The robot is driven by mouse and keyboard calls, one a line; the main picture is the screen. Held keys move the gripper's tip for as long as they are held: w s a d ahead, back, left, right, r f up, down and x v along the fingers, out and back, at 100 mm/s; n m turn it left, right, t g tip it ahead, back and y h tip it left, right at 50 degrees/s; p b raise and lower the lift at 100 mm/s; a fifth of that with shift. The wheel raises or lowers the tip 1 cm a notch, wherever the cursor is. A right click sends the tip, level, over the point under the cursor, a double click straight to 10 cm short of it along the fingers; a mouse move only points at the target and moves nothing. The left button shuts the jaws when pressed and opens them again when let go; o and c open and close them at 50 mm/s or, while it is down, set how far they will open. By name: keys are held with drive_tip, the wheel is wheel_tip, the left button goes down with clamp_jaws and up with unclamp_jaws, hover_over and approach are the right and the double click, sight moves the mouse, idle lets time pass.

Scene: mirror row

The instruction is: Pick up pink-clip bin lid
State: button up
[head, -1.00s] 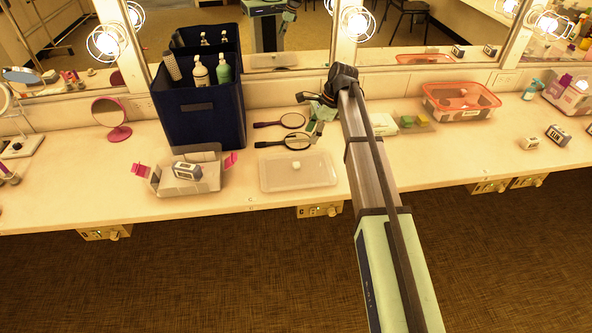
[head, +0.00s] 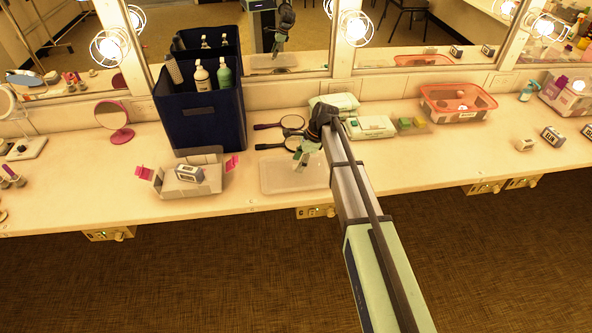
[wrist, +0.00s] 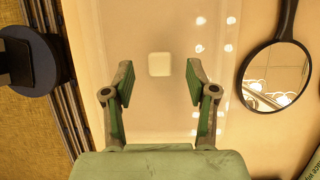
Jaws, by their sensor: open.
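The clear, flat lid (head: 285,176) lies on the counter right of a grey bin with pink clips (head: 190,178). It fills the middle of the wrist view (wrist: 150,108), with a small pale square knob (wrist: 160,64) on it. My gripper (head: 299,157) is above the lid, at its upper right part in the head view. In the wrist view my gripper (wrist: 158,85) is open and empty. The knob shows between and just beyond the fingertips. In the head view the gripper and arm hide part of the lid, and I cannot make out the knob.
A tall navy bin (head: 200,120) with bottles stands behind the pink-clip bin. Dark hand mirrors (head: 272,146) lie just behind the lid. White packs (head: 370,127) and an orange bin (head: 457,102) are to the right. The counter's front strip is clear.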

drive_tip(key=shift+x, duration=0.9)
clamp_jaws()
drive_tip(key=shift+r, duration=0.15)
